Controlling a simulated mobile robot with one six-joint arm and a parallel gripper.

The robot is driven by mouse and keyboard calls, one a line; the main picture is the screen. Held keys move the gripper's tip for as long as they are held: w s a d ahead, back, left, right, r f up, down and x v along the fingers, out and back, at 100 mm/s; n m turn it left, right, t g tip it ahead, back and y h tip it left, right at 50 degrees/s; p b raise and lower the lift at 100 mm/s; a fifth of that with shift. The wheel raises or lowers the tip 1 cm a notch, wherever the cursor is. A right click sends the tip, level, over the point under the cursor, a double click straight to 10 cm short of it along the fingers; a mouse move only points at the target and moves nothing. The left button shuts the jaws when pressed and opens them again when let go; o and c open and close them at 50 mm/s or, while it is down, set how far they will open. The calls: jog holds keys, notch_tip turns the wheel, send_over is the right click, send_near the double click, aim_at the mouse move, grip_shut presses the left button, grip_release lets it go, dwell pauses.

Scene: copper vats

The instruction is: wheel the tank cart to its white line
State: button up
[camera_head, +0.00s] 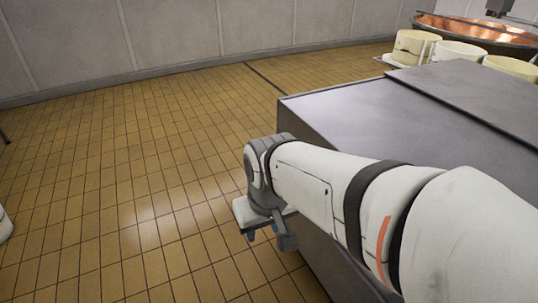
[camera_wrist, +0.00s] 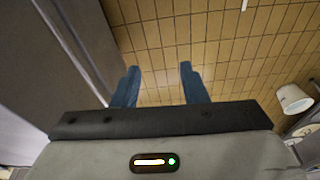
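My gripper (camera_wrist: 158,80) is open and empty in the wrist view, its two blue fingers apart above bare tile floor. In the head view my gripper (camera_head: 262,236) hangs low beside a large grey metal body (camera_head: 345,115) with a flat top and a raised lid-like slab. I cannot tell whether this body is the tank cart; no wheels or handle show. Its grey side (camera_wrist: 60,50) appears left of the fingers in the wrist view, apart from them. A short white strip (camera_wrist: 244,4) on the floor is cut by the top edge; I cannot tell if it is the white line.
Cream tubs (camera_head: 457,52) stand at the back right before a copper vat (camera_head: 480,30). A white bucket-like object (camera_wrist: 294,99) is at the right of the wrist view. A dark floor strip (camera_head: 265,78) runs toward the back wall. The tiled floor (camera_head: 120,170) at left is mostly clear.

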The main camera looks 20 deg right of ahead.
jog(key=shift+o, duration=0.2)
jog(key=w+d+f+n+g+h+b, duration=0.2)
jog(key=d+f+n+g+h+b, duration=0.1)
jog(key=f+n, duration=0.4)
jog(key=shift+w+d+n+g, duration=0.4)
jog(key=shift+d+n+g, duration=0.15)
jog(key=shift+d, duration=0.55)
jog(key=w+d+f+n+g+h+b, duration=0.2)
jog(key=w+d+f+n+h+b, duration=0.2)
jog(key=w+d+f+n+h, duration=0.55)
jog(key=w+d+f+n+g+h+b, duration=0.3)
jog(key=f+n, duration=0.4)
jog(key=n, duration=0.8)
jog(key=shift+n+t, duration=0.3)
jog(key=shift+t, duration=0.45)
jog(key=x, duration=0.3)
jog(key=b+x, duration=0.1)
jog(key=x, duration=0.4)
jog(key=shift+w+d+f, duration=0.15)
jog(key=shift+w+d, duration=0.05)
jog(key=shift+d, duration=0.25)
jog(key=shift+c, duration=0.4)
grip_shut()
